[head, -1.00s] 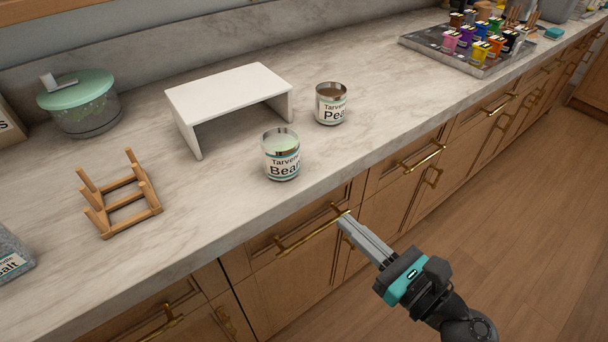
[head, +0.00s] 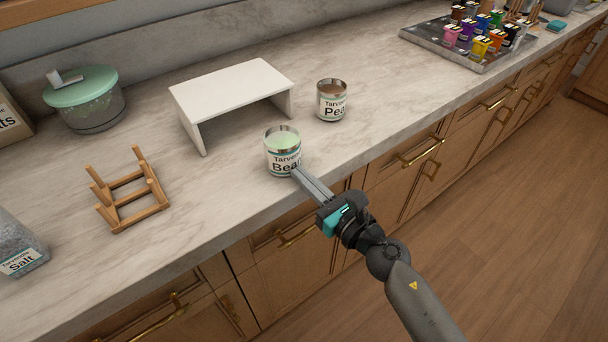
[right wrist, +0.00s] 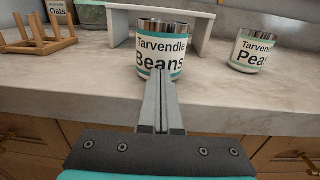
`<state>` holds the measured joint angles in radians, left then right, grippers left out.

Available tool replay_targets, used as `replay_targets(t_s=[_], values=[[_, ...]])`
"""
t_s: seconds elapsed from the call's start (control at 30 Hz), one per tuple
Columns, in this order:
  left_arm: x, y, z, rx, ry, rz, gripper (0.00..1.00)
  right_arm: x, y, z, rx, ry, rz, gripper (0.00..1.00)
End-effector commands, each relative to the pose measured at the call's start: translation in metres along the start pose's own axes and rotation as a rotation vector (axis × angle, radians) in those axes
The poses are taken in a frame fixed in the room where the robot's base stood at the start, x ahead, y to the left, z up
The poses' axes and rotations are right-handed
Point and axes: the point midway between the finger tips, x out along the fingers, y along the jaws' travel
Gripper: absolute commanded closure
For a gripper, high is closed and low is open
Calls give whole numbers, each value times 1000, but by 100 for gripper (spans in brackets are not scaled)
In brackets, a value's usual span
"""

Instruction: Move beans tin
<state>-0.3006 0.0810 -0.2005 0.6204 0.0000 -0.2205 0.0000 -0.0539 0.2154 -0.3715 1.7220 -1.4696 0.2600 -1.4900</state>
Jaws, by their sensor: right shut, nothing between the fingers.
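The beans tin (head: 283,146) stands upright near the counter's front edge, its label facing me. It also shows in the right wrist view (right wrist: 161,42), straight ahead of the fingers. My right gripper (head: 298,173) is shut and empty, its fingertips at the lower front of the tin. In the right wrist view the closed fingers (right wrist: 160,72) overlap the lower part of the label; I cannot tell whether they touch it. My left gripper is not in view.
A white riser (head: 232,88) stands just behind the beans tin. A wooden rack (head: 130,190) and a green-lidded jar (head: 84,98) are to the left. The counter (head: 210,205) is clear left of the tin.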

Motion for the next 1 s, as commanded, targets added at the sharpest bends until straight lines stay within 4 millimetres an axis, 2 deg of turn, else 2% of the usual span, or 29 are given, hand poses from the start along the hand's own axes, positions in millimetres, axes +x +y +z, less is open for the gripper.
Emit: replay_targets(t_s=[0.43,0.8,1.0], values=[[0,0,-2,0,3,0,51,5,0,0,1,-1,0,100],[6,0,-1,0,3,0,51,62,0,0,1,-2,1,100],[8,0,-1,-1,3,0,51,76,0,0,1,-1,0,100]])
